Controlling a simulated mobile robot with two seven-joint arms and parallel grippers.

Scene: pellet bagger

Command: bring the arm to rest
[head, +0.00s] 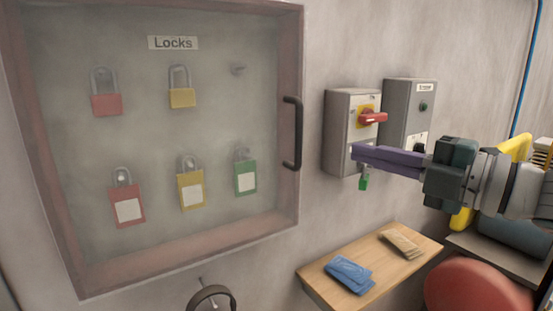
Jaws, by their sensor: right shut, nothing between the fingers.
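My right gripper (358,152) reaches in from the right with its purple fingers shut and nothing between them. Its fingertips are in front of the lower part of a grey switch box (338,132) with a red rotary handle (372,118) on a yellow plate. A small green padlock (364,183) hangs just below the fingers, at the box's lower edge. The fingers hide its upper part, so I cannot tell how its shackle sits. My left gripper is not in view.
A glass-fronted lock cabinet (290,200) with several padlocks fills the left. A second grey box (404,100) is beside the switch box. Below, a wooden shelf (326,290) carries blue (350,273) and tan (402,242) items. A red rounded object (475,288) stands lower right.

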